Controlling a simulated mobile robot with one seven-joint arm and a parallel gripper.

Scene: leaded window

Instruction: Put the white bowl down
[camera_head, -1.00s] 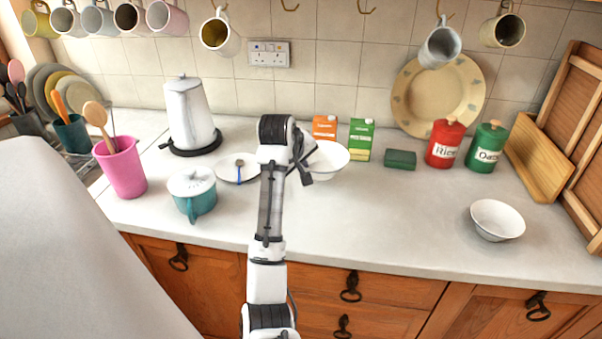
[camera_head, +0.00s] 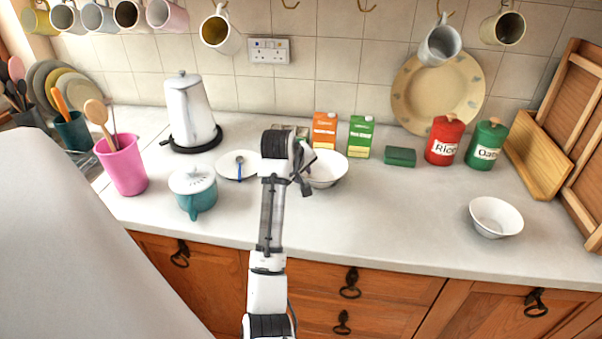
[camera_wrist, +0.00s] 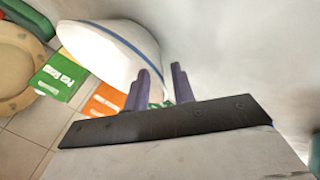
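A white bowl (camera_head: 328,172) is just right of the end of my arm in the head view, at the counter in front of the cartons. In the wrist view the bowl (camera_wrist: 108,48) is tilted and shows a blue stripe by its rim. My gripper (camera_wrist: 160,78) has its two fingers apart; the bowl's edge lies between them, with a narrow gap beside the right finger. Whether the bowl's base rests on the counter cannot be told. A second white bowl (camera_head: 496,217) stands upright at the counter's right.
An orange carton (camera_head: 324,130), a green carton (camera_head: 361,137) and a green block (camera_head: 400,157) stand behind the bowl. A plate (camera_head: 238,165) and a teal pot (camera_head: 195,192) are to the left. The counter (camera_head: 390,215) is clear between the two bowls.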

